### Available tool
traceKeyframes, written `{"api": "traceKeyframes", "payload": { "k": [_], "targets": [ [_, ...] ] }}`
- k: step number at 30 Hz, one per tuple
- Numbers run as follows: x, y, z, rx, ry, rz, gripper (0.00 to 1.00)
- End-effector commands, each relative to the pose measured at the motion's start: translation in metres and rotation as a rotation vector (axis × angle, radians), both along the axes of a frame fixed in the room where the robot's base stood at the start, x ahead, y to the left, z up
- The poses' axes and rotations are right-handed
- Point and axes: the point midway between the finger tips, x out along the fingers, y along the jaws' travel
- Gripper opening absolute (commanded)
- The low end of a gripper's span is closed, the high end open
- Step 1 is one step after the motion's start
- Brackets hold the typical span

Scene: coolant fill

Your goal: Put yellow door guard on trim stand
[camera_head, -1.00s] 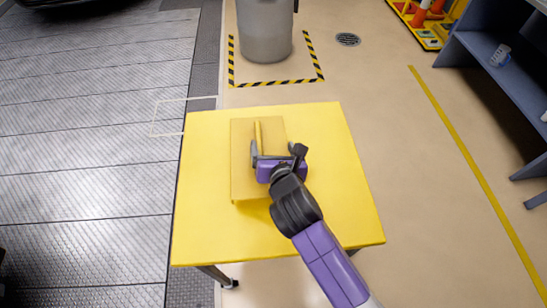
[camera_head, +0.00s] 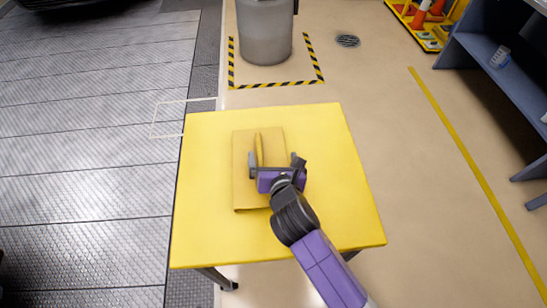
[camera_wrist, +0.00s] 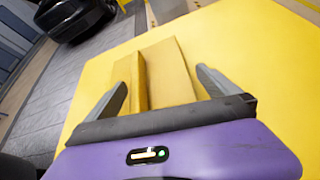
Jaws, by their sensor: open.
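The yellow door guard (camera_head: 243,175) is a flat, rectangular panel with an upright ridge along its middle. It lies on the yellow top of a wheeled table (camera_head: 205,200), apparently the trim stand. It also shows in the wrist view (camera_wrist: 168,75). My gripper (camera_head: 273,160) is open just over the near part of the guard. In the wrist view my fingers (camera_wrist: 160,90) are wide apart, with the ridge between them, nearer the left finger. A clear gap shows between the ridge and the right finger. My gripper hides part of the guard's near right side.
The tabletop is otherwise bare. A grey bin (camera_head: 265,35) stands behind it inside black-and-yellow floor tape. A blue-grey shelf unit (camera_head: 500,65) and a yellow rack with cones (camera_head: 425,20) are at the right.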

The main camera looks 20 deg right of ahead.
Motion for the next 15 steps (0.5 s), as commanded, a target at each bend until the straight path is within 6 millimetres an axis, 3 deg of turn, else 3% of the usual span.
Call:
{"api": "traceKeyframes", "payload": {
  "k": [5,15],
  "targets": [
    [-0.017,0.005,0.009,0.001,0.000,0.002,1.00],
    [-0.076,0.019,0.039,0.001,0.000,0.003,1.00]
  ]
}}
